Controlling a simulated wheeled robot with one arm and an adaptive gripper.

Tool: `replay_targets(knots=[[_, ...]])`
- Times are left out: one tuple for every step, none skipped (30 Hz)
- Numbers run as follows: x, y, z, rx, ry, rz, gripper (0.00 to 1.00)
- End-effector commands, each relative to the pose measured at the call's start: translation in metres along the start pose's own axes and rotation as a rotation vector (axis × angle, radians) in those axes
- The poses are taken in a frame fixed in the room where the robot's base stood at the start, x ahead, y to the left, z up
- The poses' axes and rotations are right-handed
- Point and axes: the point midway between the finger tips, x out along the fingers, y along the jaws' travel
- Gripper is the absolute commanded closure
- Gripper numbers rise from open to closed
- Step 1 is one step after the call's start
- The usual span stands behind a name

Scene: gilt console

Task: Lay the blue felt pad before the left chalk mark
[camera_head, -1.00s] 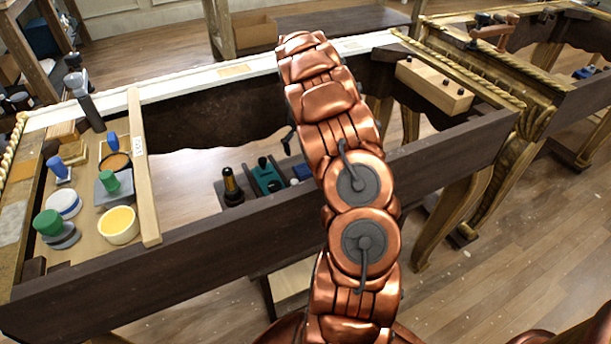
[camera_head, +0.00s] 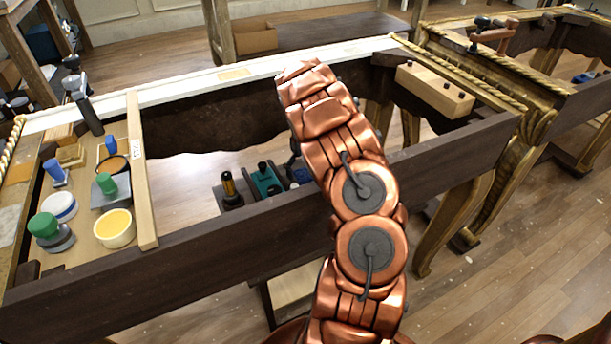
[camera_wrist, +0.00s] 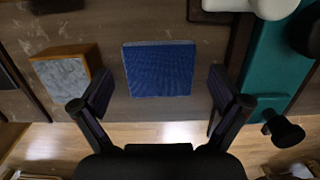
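The blue felt pad (camera_wrist: 159,69) lies flat on a dark wooden surface in the wrist view, near the top middle. It looks square, with a paler far edge. My gripper (camera_wrist: 158,100) is open and empty, one dark finger on each side below the pad, with the pad apart from both. In the head view a small blue patch (camera_head: 301,175), probably this pad, shows beside my copper arm, which hides part of it and my gripper. I cannot make out the left chalk mark for sure; only pale smudges show on the wood.
In the wrist view a grey-topped wooden block (camera_wrist: 64,76) lies left of the pad and a teal tool (camera_wrist: 275,60) right. In the head view, a dark front rail (camera_head: 190,262) crosses before them. Pots and stamps crowd the left tray (camera_head: 92,240); a pale wooden block (camera_head: 434,90) sits right.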

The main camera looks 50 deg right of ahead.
Motion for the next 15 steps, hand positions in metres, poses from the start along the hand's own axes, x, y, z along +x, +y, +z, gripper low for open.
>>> replay_targets(knots=[[0.0000, -0.0001, 0.0000, 0.000, 0.000, 0.000, 0.09], [0.0000, -0.0001, 0.0000, 0.000, 0.000, 0.000, 0.12], [0.0000, -0.0001, 0.0000, 0.000, 0.000, 0.000, 0.17], [0.0000, -0.0001, 0.0000, 0.000, 0.000, 0.000, 0.20], [0.0000, -0.0001, 0.0000, 0.000, 0.000, 0.000, 0.23], [0.0000, -0.0001, 0.0000, 0.000, 0.000, 0.000, 0.27], [0.0000, -0.0001, 0.0000, 0.000, 0.000, 0.000, 0.30], [0.0000, -0.0001, 0.0000, 0.000, 0.000, 0.000, 0.33], [0.0000, -0.0001, 0.0000, 0.000, 0.000, 0.000, 0.38], [0.0000, -0.0001, 0.0000, 0.000, 0.000, 0.000, 0.41], [0.0000, -0.0001, 0.0000, 0.000, 0.000, 0.000, 0.44], [0.0000, -0.0001, 0.0000, 0.000, 0.000, 0.000, 0.48], [0.0001, -0.0001, 0.0000, 0.000, 0.000, 0.000, 0.51], [0.0000, -0.0001, 0.0000, 0.000, 0.000, 0.000, 0.54], [0.0000, -0.0001, 0.0000, 0.000, 0.000, 0.000, 0.56]])
